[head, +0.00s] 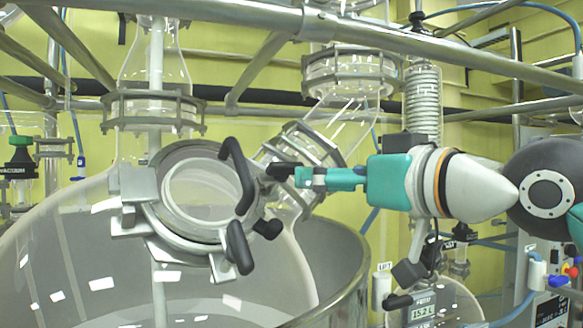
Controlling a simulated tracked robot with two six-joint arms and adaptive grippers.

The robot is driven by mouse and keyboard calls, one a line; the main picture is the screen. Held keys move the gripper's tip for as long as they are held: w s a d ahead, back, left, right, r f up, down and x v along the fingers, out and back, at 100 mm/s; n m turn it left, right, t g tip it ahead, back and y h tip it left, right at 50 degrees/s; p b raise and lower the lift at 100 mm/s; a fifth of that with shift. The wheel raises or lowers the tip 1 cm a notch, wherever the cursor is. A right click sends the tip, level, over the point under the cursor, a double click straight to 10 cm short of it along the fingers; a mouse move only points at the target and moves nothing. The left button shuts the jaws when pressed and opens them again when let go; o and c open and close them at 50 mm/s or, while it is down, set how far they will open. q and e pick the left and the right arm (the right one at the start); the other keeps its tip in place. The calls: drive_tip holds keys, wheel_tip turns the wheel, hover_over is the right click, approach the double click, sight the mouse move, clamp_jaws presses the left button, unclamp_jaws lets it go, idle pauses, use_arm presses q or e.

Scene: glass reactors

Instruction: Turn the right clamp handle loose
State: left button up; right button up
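The round glass port (200,195) with its metal ring is on the front of the large glass vessel, left of centre in the head view. Metal clamps sit around its rim, one at the left (135,185) and one at the bottom (222,266). My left gripper is not in view.
A curved black handle (238,175) and a lower black handle (238,248) stand out from the port close to the fingertips. A glass neck (300,150) rises behind the gripper. Metal rails (330,35) cross above.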

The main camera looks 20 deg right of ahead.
sight(287, 173)
drive_tip(key=p+x, duration=0.2)
drive_tip(key=x, duration=0.8)
drive_tip(key=shift+p, duration=0.35)
drive_tip(key=c, duration=1.1)
drive_tip(key=shift+c, duration=0.2)
